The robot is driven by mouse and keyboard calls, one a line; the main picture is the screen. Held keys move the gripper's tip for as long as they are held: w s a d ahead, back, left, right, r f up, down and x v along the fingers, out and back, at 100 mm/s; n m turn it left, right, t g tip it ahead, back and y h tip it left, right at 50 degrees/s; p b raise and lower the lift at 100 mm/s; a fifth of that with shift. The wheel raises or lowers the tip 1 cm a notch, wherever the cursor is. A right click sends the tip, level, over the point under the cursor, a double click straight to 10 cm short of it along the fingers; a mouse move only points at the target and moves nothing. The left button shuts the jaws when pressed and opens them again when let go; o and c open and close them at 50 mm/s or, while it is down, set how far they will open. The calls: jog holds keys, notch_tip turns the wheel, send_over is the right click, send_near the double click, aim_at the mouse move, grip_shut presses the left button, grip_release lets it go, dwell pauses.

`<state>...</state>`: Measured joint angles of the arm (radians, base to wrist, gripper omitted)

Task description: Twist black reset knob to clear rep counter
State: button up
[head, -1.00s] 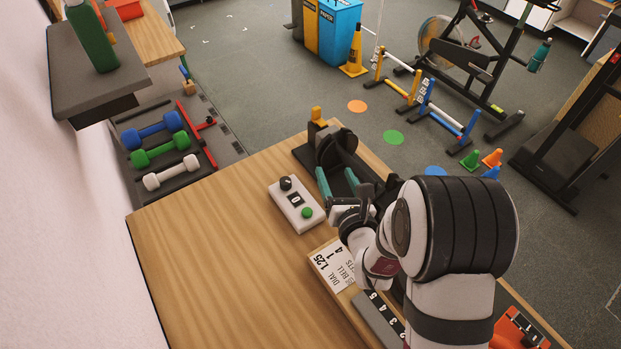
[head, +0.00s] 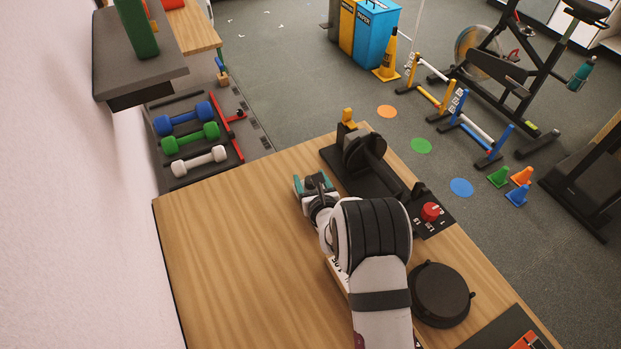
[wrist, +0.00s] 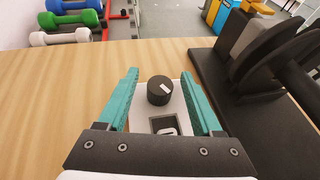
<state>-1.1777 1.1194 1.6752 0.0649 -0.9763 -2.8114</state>
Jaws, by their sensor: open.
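The black reset knob (wrist: 160,90) stands on the far end of a small white counter box (wrist: 178,110) in the wrist view. A white mark shows on the knob's top. The box's counter window (wrist: 164,125) shows below the knob, partly cut off by my gripper's body. My gripper (wrist: 165,80) has teal fingers. They are open, one on each side of the knob, with visible gaps, and the knob is not gripped. In the head view my gripper (head: 311,183) hides the counter box. The green button seen before is hidden.
A black stand with weight discs (head: 365,160) is close to the right of my gripper. The table's left side is clear.

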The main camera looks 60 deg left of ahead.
jog(key=shift+c, duration=0.4)
grip_shut()
jog(key=shift+s+m+t, duration=0.1)
jog(key=shift+m+t, duration=0.4)
jog(key=shift+m+t+h, duration=0.6)
jog(key=shift+m+t, duration=0.3)
jog(key=shift+t, duration=0.2)
jog(key=shift+o, duration=0.4)
grip_release()
